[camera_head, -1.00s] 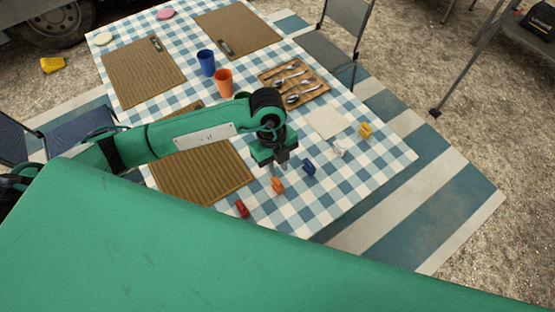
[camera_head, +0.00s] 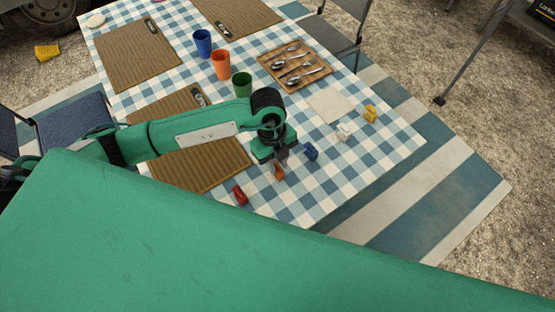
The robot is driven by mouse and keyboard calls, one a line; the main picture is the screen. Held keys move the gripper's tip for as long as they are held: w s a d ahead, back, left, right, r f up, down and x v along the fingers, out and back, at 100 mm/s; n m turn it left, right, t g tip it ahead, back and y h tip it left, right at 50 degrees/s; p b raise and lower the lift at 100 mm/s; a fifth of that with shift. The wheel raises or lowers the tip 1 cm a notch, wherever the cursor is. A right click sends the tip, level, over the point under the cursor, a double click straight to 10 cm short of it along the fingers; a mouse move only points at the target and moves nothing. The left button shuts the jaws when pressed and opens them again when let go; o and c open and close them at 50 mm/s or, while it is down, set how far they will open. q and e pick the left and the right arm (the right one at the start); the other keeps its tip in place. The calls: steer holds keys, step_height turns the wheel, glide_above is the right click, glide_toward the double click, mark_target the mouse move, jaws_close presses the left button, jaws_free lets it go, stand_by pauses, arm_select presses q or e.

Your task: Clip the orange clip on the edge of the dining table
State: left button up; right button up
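The orange clip (camera_head: 280,172) is on the checked cloth of the dining table (camera_head: 385,152), close to its near edge. It lies between a red clip (camera_head: 240,196) and a blue clip (camera_head: 311,152). My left gripper (camera_head: 280,161) points down right at the orange clip, and its fingers overlap the clip's upper part in the picture. The fingers are small and dark, so I cannot tell whether they are closed on it. My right gripper is not in view.
A white clip (camera_head: 344,132) and a yellow clip (camera_head: 370,114) lie farther right, beside a napkin (camera_head: 330,105). Blue, orange and green cups (camera_head: 242,85) stand near my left arm. A cutlery tray (camera_head: 293,66) lies behind. The table's right corner is bare.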

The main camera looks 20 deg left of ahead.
arm_select(q)
steer(key=shift+c, duration=0.4)
jaws_close()
steer(key=shift+r, duration=0.1)
step_height(320, 180, up, 5)
steer(key=p, duration=0.4)
